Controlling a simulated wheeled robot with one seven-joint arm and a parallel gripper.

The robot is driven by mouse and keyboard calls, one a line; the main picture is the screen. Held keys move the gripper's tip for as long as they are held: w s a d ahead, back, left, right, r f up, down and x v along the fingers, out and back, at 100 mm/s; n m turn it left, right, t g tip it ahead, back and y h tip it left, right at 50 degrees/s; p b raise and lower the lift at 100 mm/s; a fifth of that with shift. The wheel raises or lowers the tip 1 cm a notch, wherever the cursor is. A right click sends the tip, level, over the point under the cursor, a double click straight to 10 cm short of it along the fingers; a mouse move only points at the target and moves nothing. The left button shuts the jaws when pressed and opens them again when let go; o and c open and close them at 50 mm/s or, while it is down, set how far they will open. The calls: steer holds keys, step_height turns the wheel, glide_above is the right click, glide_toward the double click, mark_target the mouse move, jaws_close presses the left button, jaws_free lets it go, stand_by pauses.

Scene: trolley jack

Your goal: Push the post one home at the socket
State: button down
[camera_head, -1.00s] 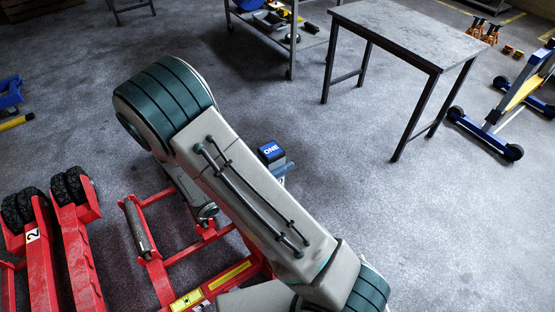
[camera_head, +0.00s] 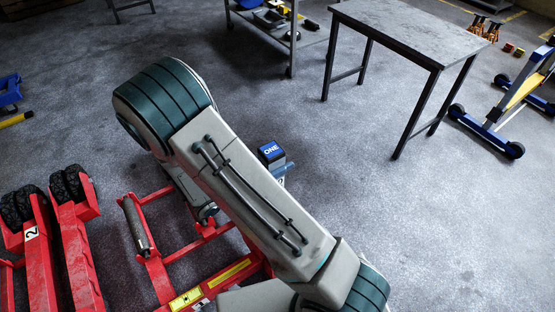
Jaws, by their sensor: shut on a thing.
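A dark block with a blue top face marked ONE (camera_head: 271,152) shows just right of my arm. It looks to be the post, and a blue-grey rounded part juts from its right side. My arm link covers its lower left, so how it sits and whether it touches a socket cannot be seen. I cannot make out the socket. My gripper is hidden behind my own arm, and its fingers and hold do not show.
A red jack frame (camera_head: 187,299) lies below my arm, with a red wheeled jack marked 2 (camera_head: 31,234) at left. A grey table (camera_head: 408,40) stands at upper right, beside a blue-yellow jack (camera_head: 487,131). A shelf trolley stands behind. Floor at right is clear.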

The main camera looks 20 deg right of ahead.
steer(key=shift+f+b, duration=2.7)
steer(key=shift+f, duration=0.9)
stand_by(0.6)
steer(key=c, duration=0.6)
jaws_free()
steer(key=shift+c, duration=0.2)
steer(key=shift+f, duration=0.25)
steer(key=b+v, duration=0.1)
steer(key=v, duration=1.2)
steer(key=shift+a+r+b, duration=0.25)
steer(key=shift+a+b, duration=0.1)
steer(key=shift+s, duration=0.15)
